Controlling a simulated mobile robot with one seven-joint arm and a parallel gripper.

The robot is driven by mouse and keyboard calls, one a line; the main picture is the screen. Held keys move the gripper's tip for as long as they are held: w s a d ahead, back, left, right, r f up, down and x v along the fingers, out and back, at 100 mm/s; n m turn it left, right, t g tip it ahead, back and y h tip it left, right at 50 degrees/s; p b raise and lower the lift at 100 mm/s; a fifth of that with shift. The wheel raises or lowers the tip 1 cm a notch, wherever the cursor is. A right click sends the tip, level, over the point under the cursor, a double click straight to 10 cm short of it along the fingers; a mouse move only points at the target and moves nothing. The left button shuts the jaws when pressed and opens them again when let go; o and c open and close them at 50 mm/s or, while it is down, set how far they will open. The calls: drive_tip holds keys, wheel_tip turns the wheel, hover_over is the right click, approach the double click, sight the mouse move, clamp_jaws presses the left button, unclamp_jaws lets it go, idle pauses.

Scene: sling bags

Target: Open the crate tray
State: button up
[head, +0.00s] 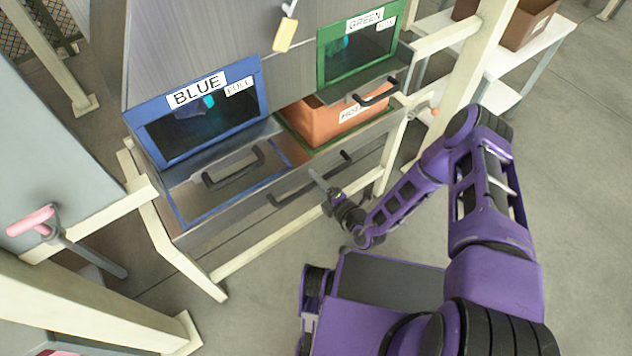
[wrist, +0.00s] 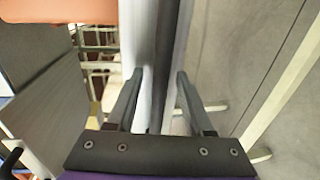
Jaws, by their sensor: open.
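An orange crate (head: 325,122) with a partly hidden white label sits in the recess below the green bin. Below it is a grey metal tray front (head: 325,168) with a long dark bar handle (head: 283,198). My gripper (head: 317,178) is at the middle of this handle and covers part of it. In the wrist view my gripper (wrist: 162,76) is open. Its two fingers stand on either side of a long grey metal edge, with a gap showing by the right finger. The orange crate shows at the upper left (wrist: 60,10). I cannot tell whether the fingers touch the handle.
A blue bin (head: 250,110) marked BLUE FULL and a green bin (head: 327,65) sit above, each over a black handle. Cream frame posts (head: 388,155) flank the cabinet. A pink-handled tool (head: 35,222) is at left. Floor before the cabinet at right is clear.

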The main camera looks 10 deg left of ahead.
clamp_jaws()
idle(1.3)
